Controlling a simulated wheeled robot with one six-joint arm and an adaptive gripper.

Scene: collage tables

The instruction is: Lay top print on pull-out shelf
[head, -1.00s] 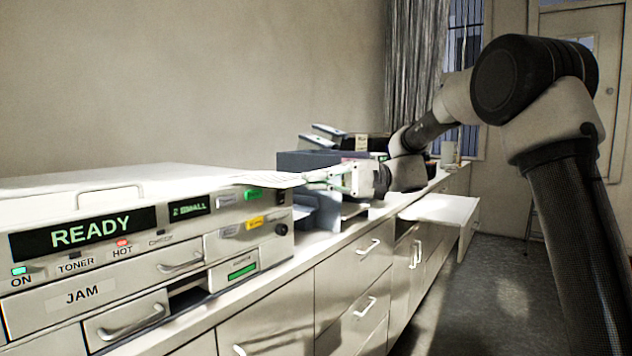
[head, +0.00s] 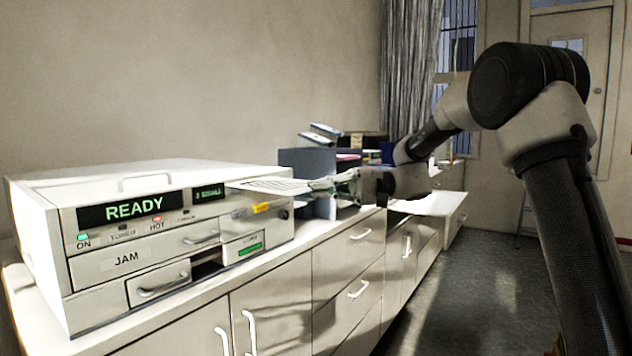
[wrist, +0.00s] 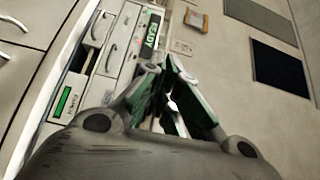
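A white print (head: 268,185) with faint lines of text is held out level by my gripper (head: 322,184) in the head view. The print reaches left past the front of the printer, near its upper right corner. My gripper appears shut on the print's right edge. In the wrist view the two fingers (wrist: 172,100) come close together, with a thin pale strip between them. The pull-out shelf (head: 442,205) stands out from the counter front, right of and beyond my gripper. Its top looks bare where it shows; my gripper and wrist hide part of it.
The printer (head: 150,225), showing READY, stands on the counter (head: 215,310) at left. Dark trays (head: 305,165) stand behind my gripper. Drawers and cupboard doors line the counter front. The floor (head: 480,290) to the right is clear.

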